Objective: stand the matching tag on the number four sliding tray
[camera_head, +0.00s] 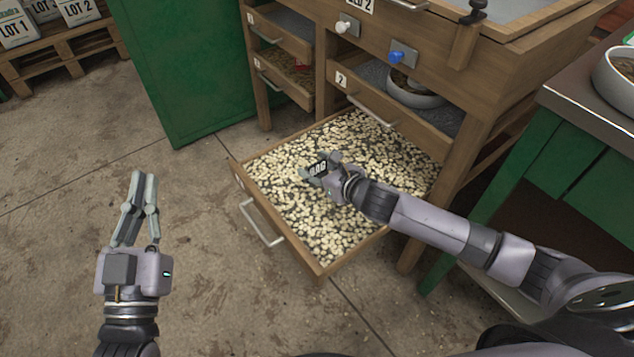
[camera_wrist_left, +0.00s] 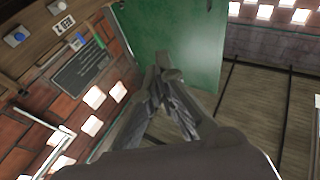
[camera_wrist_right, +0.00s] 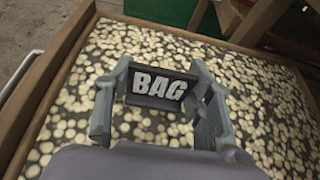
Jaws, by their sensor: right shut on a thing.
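A pulled-out wooden tray (camera_head: 290,258) full of pale beans juts from the lower part of the wooden bench; its own number is too small to read. My right gripper (camera_head: 321,169) is above the beans, shut on a small dark tag. The tag (camera_wrist_right: 158,88) reads "BAG" in white letters, upright in the right wrist view, with a finger at each side. Whether its lower edge touches the beans I cannot tell. My left gripper (camera_head: 144,178) is empty over the floor, left of the tray, its fingers together; they also meet in the left wrist view (camera_wrist_left: 162,78).
A green panel (camera_head: 180,70) stands behind left. A green-legged table (camera_head: 560,130) is at right. Floor left of the tray is clear.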

